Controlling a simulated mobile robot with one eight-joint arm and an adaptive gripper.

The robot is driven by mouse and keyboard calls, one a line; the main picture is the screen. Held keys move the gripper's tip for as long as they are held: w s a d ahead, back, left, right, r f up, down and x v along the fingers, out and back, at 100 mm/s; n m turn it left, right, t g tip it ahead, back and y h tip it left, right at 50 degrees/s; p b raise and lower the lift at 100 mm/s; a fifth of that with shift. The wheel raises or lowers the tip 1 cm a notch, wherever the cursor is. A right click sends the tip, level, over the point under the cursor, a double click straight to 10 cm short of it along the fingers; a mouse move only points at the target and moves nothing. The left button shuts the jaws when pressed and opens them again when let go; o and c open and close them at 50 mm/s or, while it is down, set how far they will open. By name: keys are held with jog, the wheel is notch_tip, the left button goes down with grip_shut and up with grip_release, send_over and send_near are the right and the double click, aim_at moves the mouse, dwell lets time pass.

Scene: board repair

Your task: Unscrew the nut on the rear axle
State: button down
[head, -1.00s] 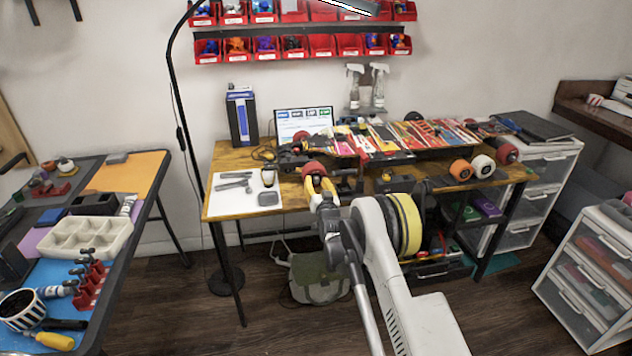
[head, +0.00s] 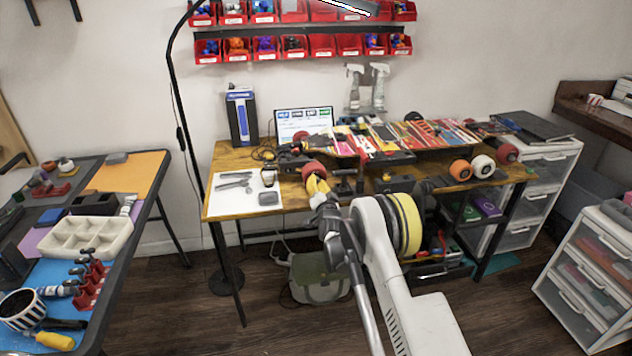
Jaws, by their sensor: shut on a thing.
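My gripper (head: 316,184), with yellow fingers, is at the outer, near face of this wheel. The fingers are drawn together, shut at the axle end. The nut is too small and covered by the fingers to be seen. Another red wheel (head: 300,137) is on the far side of the same end.
A white mat (head: 234,204) with grey tools and a cup lies left of my gripper. Orange (head: 460,170) and white (head: 483,166) wheels line the bench's right front. A laptop (head: 303,121) and spray bottles (head: 378,86) stand behind. A drawer unit (head: 530,185) stands right.

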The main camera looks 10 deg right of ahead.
jog(key=n, duration=0.5)
jog(key=shift+n, duration=0.4)
jog(key=shift+n, duration=1)
jog(key=n, duration=0.3)
jog(key=shift+n, duration=0.4)
